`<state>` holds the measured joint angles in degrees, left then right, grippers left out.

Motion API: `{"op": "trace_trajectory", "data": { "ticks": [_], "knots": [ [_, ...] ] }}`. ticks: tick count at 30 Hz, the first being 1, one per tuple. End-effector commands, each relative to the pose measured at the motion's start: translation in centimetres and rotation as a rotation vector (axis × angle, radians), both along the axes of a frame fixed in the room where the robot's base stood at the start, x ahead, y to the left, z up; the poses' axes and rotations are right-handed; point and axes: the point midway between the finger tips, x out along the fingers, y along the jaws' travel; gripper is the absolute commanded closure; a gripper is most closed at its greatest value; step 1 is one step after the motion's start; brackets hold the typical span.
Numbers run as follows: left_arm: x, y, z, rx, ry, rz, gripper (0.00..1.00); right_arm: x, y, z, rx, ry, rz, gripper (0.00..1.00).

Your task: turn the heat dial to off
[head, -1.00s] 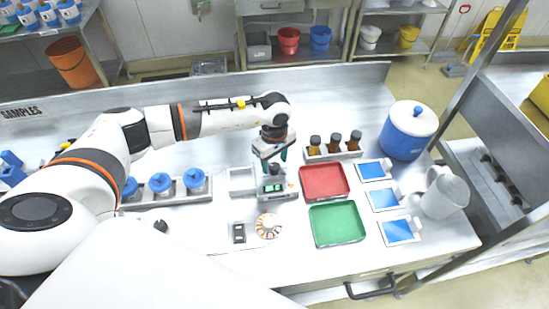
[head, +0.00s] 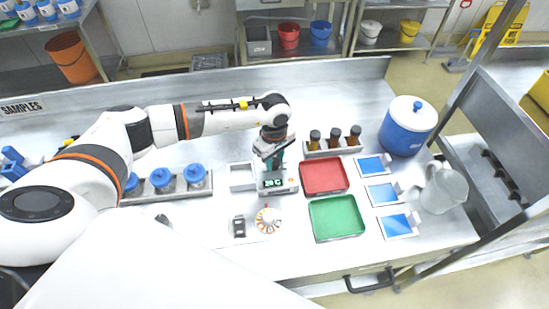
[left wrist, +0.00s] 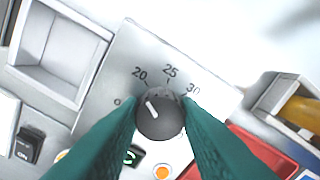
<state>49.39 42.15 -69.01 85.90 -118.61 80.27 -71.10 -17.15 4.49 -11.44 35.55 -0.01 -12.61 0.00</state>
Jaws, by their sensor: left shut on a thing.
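A grey heater unit stands under my left gripper in the head view, with a lit green display (head: 273,184) that appears to read about 26 °C. Its dark heat dial (left wrist: 160,118) shows in the left wrist view, with marks 20, 25 and 30 and a partly hidden mark at the left. The dial's white pointer leans up-left, roughly toward 20. My left gripper (left wrist: 161,108) has its teal fingers on both sides of the dial, shut on it. In the head view the left gripper (head: 274,156) hides the dial. My right gripper is not in view.
A red tray (head: 324,176) and a green tray (head: 337,218) lie right of the heater. Brown bottles (head: 334,138) stand behind in a rack. A round white dial plate (head: 268,220) and a small switch (head: 239,227) sit in front. Blue-lidded jars (head: 162,179) stand left.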

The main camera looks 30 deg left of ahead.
Motion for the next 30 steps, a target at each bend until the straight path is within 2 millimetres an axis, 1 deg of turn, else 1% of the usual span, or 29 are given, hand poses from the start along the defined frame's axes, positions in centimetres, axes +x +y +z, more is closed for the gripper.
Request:
{"op": "trace_trajectory", "data": {
  "ticks": [8, 21, 30],
  "knots": [
    [0.1, -0.1, -0.2, -0.003, -0.002, 0.132, 0.93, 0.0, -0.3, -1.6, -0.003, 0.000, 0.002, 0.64],
    [0.1, -0.1, -0.2, -0.004, -0.004, 0.533, 0.93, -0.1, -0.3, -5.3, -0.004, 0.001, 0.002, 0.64],
    [0.1, -0.1, -0.1, -0.004, -0.005, 0.793, 0.93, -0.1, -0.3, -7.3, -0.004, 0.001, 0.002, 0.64]
  ]
}}
